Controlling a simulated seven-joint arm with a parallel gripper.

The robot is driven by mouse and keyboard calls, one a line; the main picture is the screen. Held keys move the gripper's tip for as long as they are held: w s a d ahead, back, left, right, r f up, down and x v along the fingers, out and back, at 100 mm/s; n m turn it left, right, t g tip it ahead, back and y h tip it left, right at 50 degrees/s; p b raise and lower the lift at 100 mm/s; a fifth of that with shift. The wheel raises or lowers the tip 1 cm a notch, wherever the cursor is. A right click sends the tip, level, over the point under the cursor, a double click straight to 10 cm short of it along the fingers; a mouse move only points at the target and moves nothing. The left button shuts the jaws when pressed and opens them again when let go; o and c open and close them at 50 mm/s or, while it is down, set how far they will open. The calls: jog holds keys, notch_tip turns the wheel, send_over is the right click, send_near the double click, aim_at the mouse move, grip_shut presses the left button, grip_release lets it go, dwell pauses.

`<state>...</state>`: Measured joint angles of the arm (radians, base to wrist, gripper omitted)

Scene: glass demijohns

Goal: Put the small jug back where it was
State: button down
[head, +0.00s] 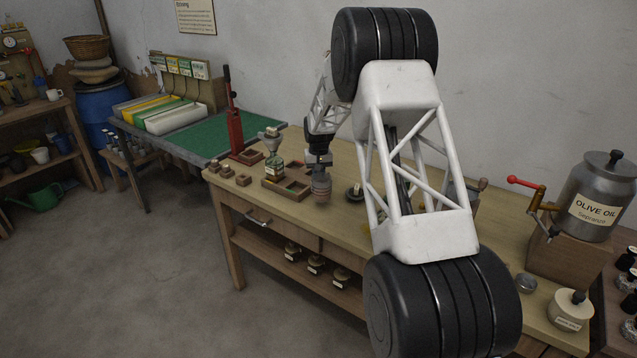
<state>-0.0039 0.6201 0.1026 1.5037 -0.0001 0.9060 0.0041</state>
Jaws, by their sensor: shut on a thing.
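My gripper (319,168) points down above the left part of the wooden workbench (345,232). It is shut on a small, rounded grey-brown vessel that looks like the small jug (321,187). The jug looks upright, just right of the wooden compartment tray (268,192). I cannot tell whether its base touches the bench top. My gripper's fingers are small and dark here, and they hide the top of the jug.
An olive oil can (597,205) stands far right.

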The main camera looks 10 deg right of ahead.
aim_at(318, 181)
jog(key=shift+f, duration=1.75)
jog(key=shift+f, duration=0.1)
jog(key=c, duration=1.1)
grip_release()
notch_tip(318, 181, up, 12)
jog(key=shift+s+r, duration=0.1)
jog(key=shift+r, duration=0.05)
